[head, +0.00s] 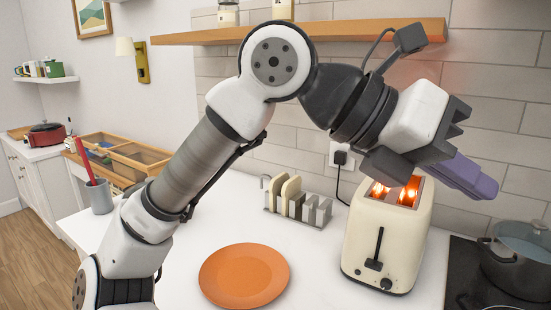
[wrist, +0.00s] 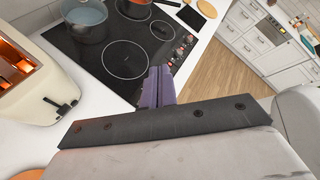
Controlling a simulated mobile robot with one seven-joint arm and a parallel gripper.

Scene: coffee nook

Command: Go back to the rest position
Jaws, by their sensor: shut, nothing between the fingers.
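My gripper (head: 474,178) is raised above and to the right of the toaster in the head view, with its purple fingers pointing right and slightly down. In the wrist view the fingers (wrist: 158,84) are together with nothing between them, and they show over the black hob. My arm bends over the counter from the lower left. The cream toaster (head: 388,238) stands below my gripper, its slots glowing orange. It also shows at the left of the wrist view (wrist: 42,98).
An orange plate (head: 244,275) lies on the white counter (head: 327,270). A toast rack (head: 298,208) with bread slices stands behind it. A pot (head: 517,262) stands on the hob (wrist: 125,58) at the right.

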